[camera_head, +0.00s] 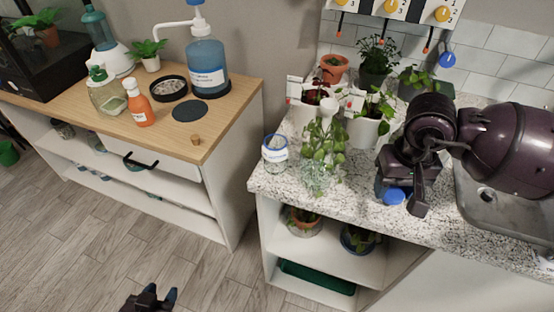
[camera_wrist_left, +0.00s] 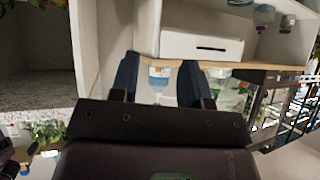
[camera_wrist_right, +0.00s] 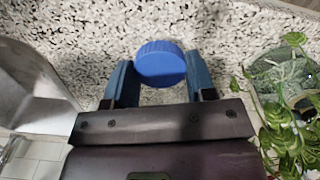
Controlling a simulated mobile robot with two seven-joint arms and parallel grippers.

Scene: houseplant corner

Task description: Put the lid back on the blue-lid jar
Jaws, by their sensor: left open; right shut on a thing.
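The blue lid (camera_head: 393,196) is round with a ribbed edge. It sits between the fingers of my right gripper (camera_head: 400,196), near the front edge of the speckled counter, and shows clearly in the right wrist view (camera_wrist_right: 160,63). My right gripper is shut on it; I cannot tell whether the lid touches the counter. The clear jar (camera_head: 275,153) with a blue rim and a white label stands upright at the counter's left corner, well left of that gripper. My left gripper (camera_head: 152,296) is open and empty, low over the floor, away from both.
A glass vessel with a trailing plant (camera_head: 322,165) and white pots (camera_head: 364,128) stand between the jar and my right gripper. A metal sink (camera_head: 510,215) lies to the right. A wooden-topped cabinet (camera_head: 225,110) stands left, across a floor gap.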

